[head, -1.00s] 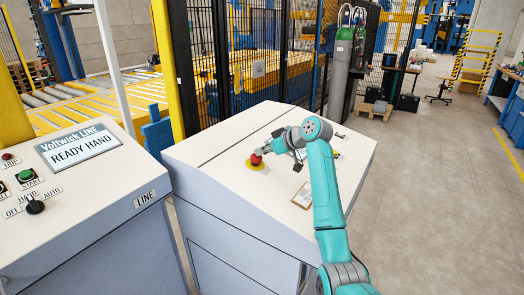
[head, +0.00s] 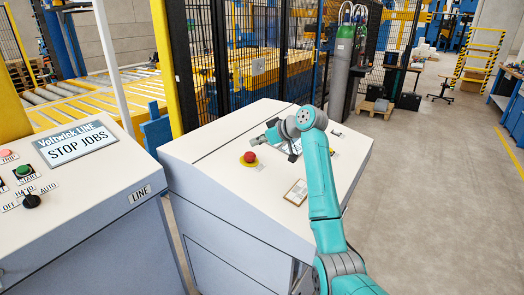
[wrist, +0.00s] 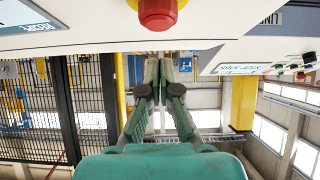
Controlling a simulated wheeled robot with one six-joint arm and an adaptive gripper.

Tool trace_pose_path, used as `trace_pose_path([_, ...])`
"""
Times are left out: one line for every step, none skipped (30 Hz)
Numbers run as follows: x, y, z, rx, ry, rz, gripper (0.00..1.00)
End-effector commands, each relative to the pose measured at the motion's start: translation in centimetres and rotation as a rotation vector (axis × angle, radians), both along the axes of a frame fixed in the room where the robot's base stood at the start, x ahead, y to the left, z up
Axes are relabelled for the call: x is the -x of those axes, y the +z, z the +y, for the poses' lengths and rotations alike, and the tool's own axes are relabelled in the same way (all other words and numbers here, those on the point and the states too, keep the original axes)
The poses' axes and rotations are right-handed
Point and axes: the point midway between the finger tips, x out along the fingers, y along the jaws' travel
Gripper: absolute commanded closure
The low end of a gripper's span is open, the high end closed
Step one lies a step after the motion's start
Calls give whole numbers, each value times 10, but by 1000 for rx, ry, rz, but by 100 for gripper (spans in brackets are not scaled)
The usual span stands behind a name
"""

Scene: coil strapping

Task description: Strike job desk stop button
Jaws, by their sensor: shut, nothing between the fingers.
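The job desk (head: 215,183) is a pale sloped console in the middle of the head view. Its red stop button (head: 249,157) sits on a yellow disc on the desk's top, uncovered. In the wrist view the red button (wrist: 158,14) is at the top edge, partly cut off. My gripper (head: 256,141) is shut and empty, just above and behind the button in the head view, apart from it. In the wrist view my gripper's fingers (wrist: 158,68) are together and point toward the button with a gap between.
The line desk (head: 110,190) stands to the left; its display (head: 77,145) reads "STOP JOBS". A clipboard-like card (head: 296,192) lies on the job desk. Black mesh fencing (head: 240,65) rises behind. The floor to the right (head: 430,190) is open.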

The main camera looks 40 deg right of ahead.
Motion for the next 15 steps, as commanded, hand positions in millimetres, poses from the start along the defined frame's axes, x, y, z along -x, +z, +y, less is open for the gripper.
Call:
trace_pose_path([9,5,-5,2,-2,-3,100])
trace_pose_path([13,9,-7,2,-3,-4,100])
trace_pose_path([20,13,-9,2,-3,-4,100])
trace_pose_path([24,17,-11,1,-3,-5,100])
trace_pose_path([29,20,-13,1,-3,-6,100])
trace_pose_path([34,24,-15,1,-3,-6,100])
trace_pose_path([39,28,-16,2,-3,-7,100])
trace_pose_path([44,31,-18,2,-3,-6,100])
trace_pose_path([49,35,-21,3,-3,-7,100])
trace_pose_path([53,38,-22,2,-3,-8,100])
trace_pose_path([57,41,-23,2,-2,-7,100])
trace_pose_path([62,44,-24,2,-2,-7,100])
trace_pose_path([65,46,-26,2,-3,-8,100])
trace_pose_path([68,48,-27,2,-3,-7,100])
trace_pose_path([71,50,-28,2,-2,-7,100])
